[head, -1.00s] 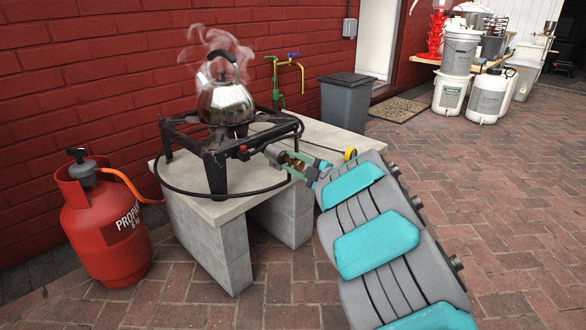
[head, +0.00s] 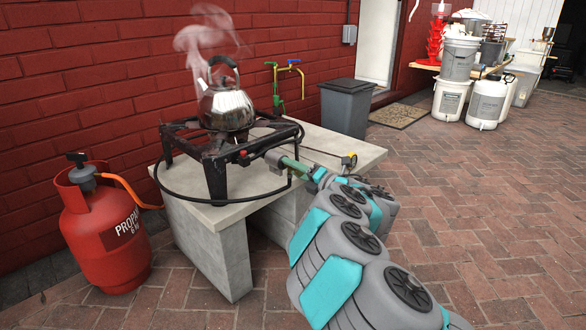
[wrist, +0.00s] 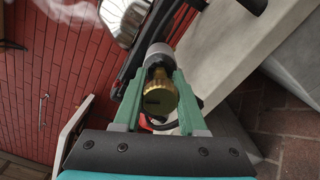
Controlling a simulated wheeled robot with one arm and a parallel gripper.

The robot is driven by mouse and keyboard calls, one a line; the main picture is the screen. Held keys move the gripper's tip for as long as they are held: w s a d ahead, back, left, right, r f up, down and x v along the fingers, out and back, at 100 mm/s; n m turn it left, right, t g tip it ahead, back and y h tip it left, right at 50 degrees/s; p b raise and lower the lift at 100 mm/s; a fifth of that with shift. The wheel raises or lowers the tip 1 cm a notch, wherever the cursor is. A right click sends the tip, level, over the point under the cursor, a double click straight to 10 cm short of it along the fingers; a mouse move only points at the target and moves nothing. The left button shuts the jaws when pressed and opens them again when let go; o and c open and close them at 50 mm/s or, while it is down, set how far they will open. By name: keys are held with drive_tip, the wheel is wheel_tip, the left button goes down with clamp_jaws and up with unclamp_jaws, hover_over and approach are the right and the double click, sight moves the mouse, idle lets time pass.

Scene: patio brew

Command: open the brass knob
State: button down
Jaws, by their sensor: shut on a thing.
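The brass knob (wrist: 159,97) shows in the wrist view between the two green fingers of my gripper (wrist: 160,88), which is shut on it. The knob sits on the end of a grey cylindrical fitting (wrist: 158,53). In the head view my gripper (head: 287,164) is at the front right of the black burner stand (head: 217,168), and its fingers hide the knob. A steel kettle (head: 227,105) stands upright on the burner with steam rising from it.
A red propane bottle (head: 103,232) stands left of the concrete bench (head: 206,222), joined by an orange hose. A black hose loops in front of the stand. A yellow-and-black item (head: 349,160) lies on the bench top. A grey bin (head: 345,106) stands behind.

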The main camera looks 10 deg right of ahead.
drive_tip(key=n, duration=0.4)
drive_tip(key=shift+f+n, duration=0.1)
drive_tip(key=shift+n, duration=2)
drive_tip(key=shift+f, duration=0.1)
drive_tip(key=shift+c, duration=2.3)
unclamp_jaws()
drive_tip(key=v, duration=0.7)
drive_tip(key=shift+s+d+p, duration=0.2)
drive_tip(key=shift+s+p, duration=0.1)
